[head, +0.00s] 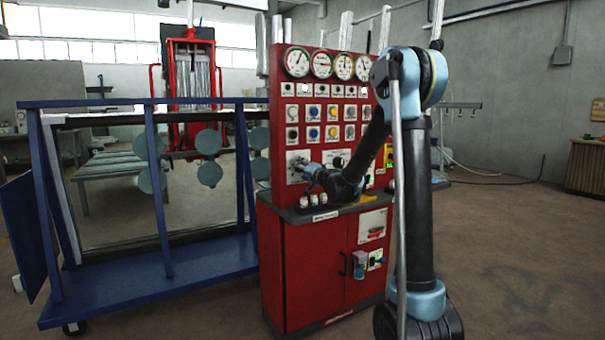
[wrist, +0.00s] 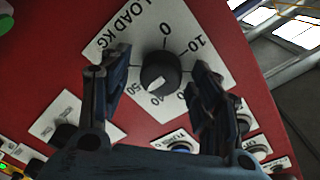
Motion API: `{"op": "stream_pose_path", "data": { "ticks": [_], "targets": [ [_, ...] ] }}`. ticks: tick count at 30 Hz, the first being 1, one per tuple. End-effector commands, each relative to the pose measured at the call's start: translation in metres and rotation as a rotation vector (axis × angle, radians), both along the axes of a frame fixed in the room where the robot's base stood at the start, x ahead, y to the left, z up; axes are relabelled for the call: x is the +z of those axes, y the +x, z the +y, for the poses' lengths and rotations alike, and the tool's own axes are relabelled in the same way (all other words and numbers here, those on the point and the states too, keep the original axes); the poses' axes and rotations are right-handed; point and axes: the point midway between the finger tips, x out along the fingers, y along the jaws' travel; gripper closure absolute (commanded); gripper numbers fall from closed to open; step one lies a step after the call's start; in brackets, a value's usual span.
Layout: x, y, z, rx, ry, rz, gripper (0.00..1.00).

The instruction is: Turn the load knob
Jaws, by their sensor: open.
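The load knob (wrist: 160,74) is a round black dial on a white plate marked "LOAD KG", with numbers around it such as 0, 10 and 50. In the wrist view my gripper (wrist: 158,75) is open, with one finger on each side of the knob, and gaps show between the fingers and the knob. In the head view my gripper (head: 308,174) reaches the left part of the red control panel (head: 281,118). The white load plate (head: 296,157) shows there, close to the gripper tips.
Round gauges (head: 321,64) and rows of buttons (head: 313,112) sit above on the panel. Smaller knobs (wrist: 66,135) lie near the fingers in the wrist view. A grey ledge (head: 285,213) runs below my gripper. A blue frame cart (head: 160,262) with a glass pane stands left of the panel.

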Motion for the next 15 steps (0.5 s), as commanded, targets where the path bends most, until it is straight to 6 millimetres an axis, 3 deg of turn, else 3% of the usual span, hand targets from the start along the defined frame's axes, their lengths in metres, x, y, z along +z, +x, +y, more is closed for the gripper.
{"op": "stream_pose_path", "data": {
  "ticks": [5,15],
  "targets": [
    [0.000,-0.010,-0.006,0.000,0.000,0.000,0.43],
    [0.000,-0.059,-0.036,-0.001,0.000,0.000,0.43]
  ]
}}
